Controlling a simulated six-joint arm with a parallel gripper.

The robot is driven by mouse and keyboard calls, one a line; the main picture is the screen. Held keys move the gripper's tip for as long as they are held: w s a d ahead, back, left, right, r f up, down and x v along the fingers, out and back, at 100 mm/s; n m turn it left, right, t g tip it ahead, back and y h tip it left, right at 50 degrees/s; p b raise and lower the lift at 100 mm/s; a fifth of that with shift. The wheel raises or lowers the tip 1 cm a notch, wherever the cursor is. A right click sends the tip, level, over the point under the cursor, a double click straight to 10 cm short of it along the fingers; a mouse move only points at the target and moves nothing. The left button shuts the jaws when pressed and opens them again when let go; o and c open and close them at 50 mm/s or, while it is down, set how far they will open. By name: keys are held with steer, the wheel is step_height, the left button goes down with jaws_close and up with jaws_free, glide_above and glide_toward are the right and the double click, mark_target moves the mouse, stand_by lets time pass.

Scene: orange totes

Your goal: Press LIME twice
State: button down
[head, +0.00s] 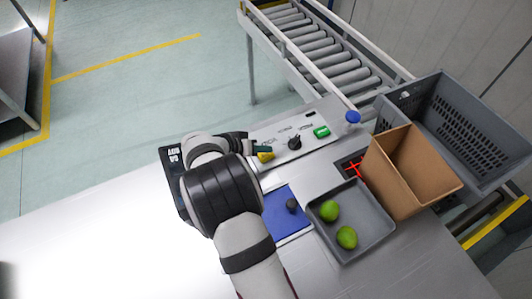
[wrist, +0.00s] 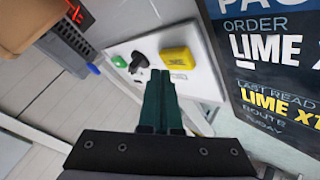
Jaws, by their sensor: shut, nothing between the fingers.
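A control panel (head: 272,133) carries a yellow button (head: 266,156), a black knob (head: 295,143) and a green button (head: 321,132). In the wrist view the yellow button (wrist: 177,60) is just beyond and right of my fingertips; its label is too small to read. The black knob (wrist: 138,62) and green button (wrist: 120,61) are to its left. My gripper (wrist: 160,73) is shut and empty, its dark green fingers pointing at the panel. I cannot tell whether they touch it. A dark screen (wrist: 265,70) reads "ORDER LIME X" and "LAST READ LIME X1", partly cut off.
Two limes (head: 330,210) lie in a grey tray (head: 375,243). A blue mat (head: 280,222) with a small dark object is left of it.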

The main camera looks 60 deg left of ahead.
mark_target(263, 157)
steer(key=shift+f, duration=0.1)
steer(key=shift+f, duration=0.35)
steer(key=shift+f, duration=0.5)
stand_by(0.8)
steer(key=shift+r, duration=0.9)
steer(key=shift+r, duration=2.55)
